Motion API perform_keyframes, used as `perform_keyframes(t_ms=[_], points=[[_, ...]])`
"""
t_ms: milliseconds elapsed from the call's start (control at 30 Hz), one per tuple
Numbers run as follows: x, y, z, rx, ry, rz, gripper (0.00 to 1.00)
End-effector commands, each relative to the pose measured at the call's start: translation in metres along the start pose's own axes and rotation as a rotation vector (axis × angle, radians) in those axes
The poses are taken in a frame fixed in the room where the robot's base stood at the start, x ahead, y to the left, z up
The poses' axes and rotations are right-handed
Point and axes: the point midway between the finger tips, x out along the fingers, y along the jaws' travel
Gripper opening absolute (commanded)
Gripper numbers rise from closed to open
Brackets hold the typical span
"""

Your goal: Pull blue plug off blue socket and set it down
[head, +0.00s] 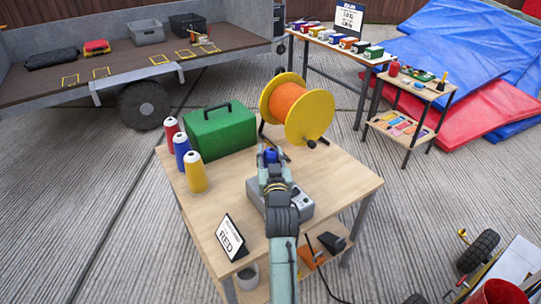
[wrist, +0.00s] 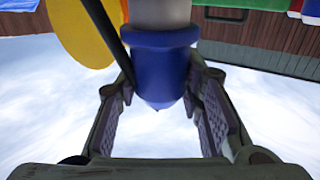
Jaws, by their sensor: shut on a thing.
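The blue plug (wrist: 160,70) is between the two pads of my gripper in the wrist view, with a pale cylindrical part above it. In the head view, blue (head: 271,155) shows at the tip of my gripper (head: 270,162), above the wooden table. My gripper is shut on the blue plug. A grey box (head: 304,207) with small dark details on top stands on the table, partly behind my arm. I cannot make out the blue socket, nor whether the plug touches it.
A green toolbox (head: 222,133), a yellow reel of orange cable (head: 298,108) and red, blue and yellow thread cones (head: 195,172) stand around my gripper. A card reading RED (head: 231,238) is at the front left. Bare tabletop (head: 345,182) lies to the right.

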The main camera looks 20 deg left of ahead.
Motion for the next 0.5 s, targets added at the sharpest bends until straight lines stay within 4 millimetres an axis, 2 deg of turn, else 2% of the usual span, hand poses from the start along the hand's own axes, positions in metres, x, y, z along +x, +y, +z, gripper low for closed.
perform_keyframes(t_ms=[500], points=[[0.0, 0.0, -0.018, 0.0, 0.001, 0.0, 0.03]])
